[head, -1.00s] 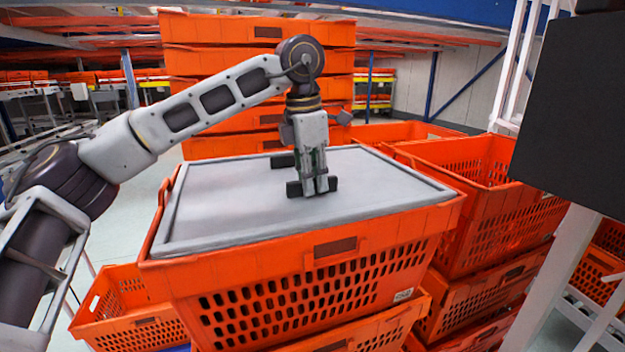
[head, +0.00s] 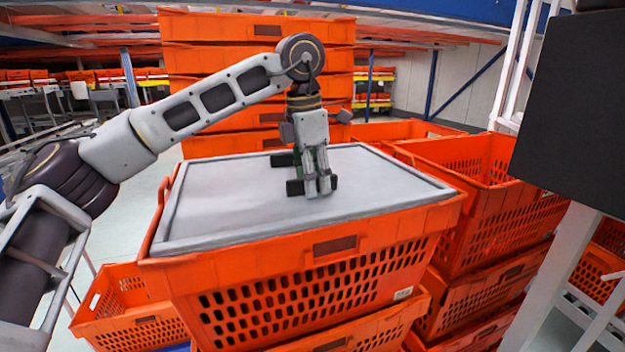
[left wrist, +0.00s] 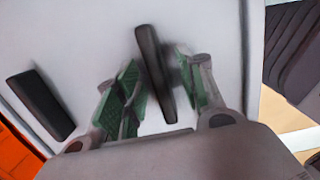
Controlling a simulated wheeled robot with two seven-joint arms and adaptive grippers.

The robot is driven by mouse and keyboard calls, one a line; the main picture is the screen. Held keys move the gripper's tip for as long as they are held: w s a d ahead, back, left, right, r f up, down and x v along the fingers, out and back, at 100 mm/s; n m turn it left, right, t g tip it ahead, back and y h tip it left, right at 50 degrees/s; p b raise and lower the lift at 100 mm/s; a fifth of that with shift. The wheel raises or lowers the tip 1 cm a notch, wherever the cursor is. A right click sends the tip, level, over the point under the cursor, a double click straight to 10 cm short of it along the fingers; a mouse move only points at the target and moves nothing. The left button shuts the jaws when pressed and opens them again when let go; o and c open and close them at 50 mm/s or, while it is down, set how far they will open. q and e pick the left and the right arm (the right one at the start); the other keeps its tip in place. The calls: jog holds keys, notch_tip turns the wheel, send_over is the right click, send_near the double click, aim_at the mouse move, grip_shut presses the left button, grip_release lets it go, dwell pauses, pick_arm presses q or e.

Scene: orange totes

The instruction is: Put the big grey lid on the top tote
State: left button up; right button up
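The big grey lid (head: 235,195) lies flat on the top tote (head: 310,290), an orange crate with slotted walls. The orange rim shows around the lid's edges; I cannot tell if it is fully seated. The lid carries two black handles. My left gripper (head: 319,190) points down over the lid at the nearer black handle (head: 294,188). In the left wrist view its green-padded fingers are open, one on each side of this handle (left wrist: 155,75), with a gap on the left side. The other handle (left wrist: 40,103) lies to the left. My right gripper is not in view.
A tall stack of orange totes (head: 255,60) stands behind the lid. More stacked totes (head: 485,200) stand close on the right, and a low tote (head: 130,310) is at the lower left. A white post (head: 560,270) stands at the right.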

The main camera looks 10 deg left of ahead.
pick_arm(q)
jog(key=shift+r, duration=0.6)
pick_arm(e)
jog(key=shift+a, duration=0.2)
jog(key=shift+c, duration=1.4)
pick_arm(q)
jog(key=shift+s+a+r, duration=0.1)
jog(key=shift+r, duration=1)
jog(key=shift+s+a+r, duration=0.15)
jog(key=shift+r, duration=0.9)
jog(key=shift+s+a+r, duration=0.1)
jog(key=shift+r, duration=1)
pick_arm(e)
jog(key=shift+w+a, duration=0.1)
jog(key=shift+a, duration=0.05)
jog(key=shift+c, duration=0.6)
